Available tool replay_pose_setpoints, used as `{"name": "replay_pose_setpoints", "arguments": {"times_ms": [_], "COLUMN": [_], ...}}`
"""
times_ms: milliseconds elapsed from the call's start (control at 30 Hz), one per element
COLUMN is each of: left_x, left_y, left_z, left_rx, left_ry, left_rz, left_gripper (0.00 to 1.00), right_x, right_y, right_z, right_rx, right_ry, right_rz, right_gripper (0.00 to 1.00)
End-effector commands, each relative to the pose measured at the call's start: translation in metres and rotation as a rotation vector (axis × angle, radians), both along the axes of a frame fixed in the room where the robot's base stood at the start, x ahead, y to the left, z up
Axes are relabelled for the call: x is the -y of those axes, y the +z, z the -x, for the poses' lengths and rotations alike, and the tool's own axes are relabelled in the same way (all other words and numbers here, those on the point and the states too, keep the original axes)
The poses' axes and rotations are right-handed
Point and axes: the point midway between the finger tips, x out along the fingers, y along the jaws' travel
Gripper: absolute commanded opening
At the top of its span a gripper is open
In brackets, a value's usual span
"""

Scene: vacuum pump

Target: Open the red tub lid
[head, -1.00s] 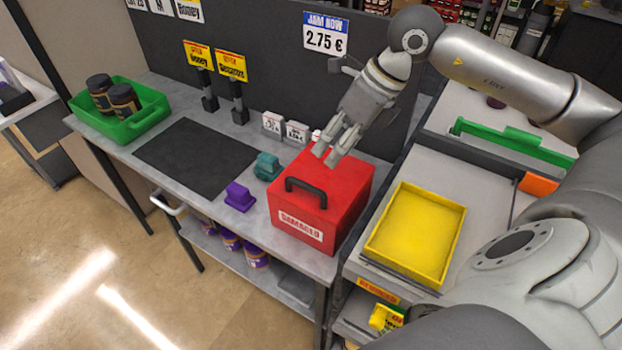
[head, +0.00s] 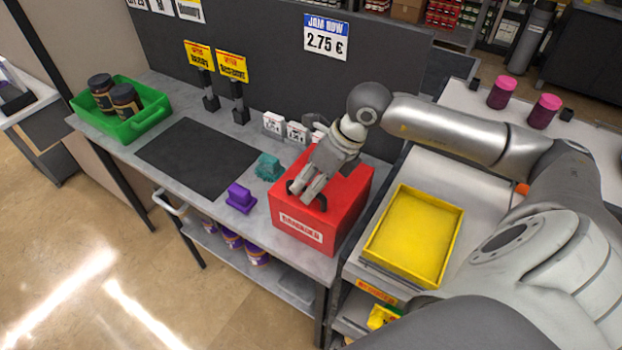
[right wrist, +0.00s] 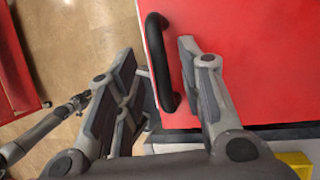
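The red tub (head: 350,210) with a "DAMAGED" label stands on the grey counter. Its red lid (head: 345,185) looks closed and has a black handle on top, which the right wrist view shows clearly (right wrist: 158,62). My right gripper (head: 306,194) is over the lid at the handle and partly hides it. In the right wrist view its fingers (right wrist: 158,55) are apart, one on each side of the handle. Whether they touch it I cannot tell. A small grey jointed part at that view's left may be my left gripper; the head view does not show it.
A purple object (head: 240,198) and a teal object (head: 268,167) stand left of the tub. A yellow tray (head: 458,222) is to its right. Price signs (head: 297,132) stand behind. A green crate (head: 150,118) with dark jars is far left; the black mat (head: 195,155) is clear.

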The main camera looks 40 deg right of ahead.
Motion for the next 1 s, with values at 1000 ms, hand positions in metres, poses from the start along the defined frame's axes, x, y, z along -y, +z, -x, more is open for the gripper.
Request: {"name": "replay_pose_setpoints", "arguments": {"times_ms": [1000], "left_x": [0.0009], "left_y": [0.0014], "left_z": [-0.0018], "left_rx": [0.001], "left_ry": [0.001], "left_rz": [0.001], "left_gripper": [0.4], "right_x": [0.0017], "right_y": [0.0065], "right_z": [-0.008], "right_rx": [-0.01], "right_ry": [-0.003], "right_rz": [-0.029], "right_gripper": [0.0]}}
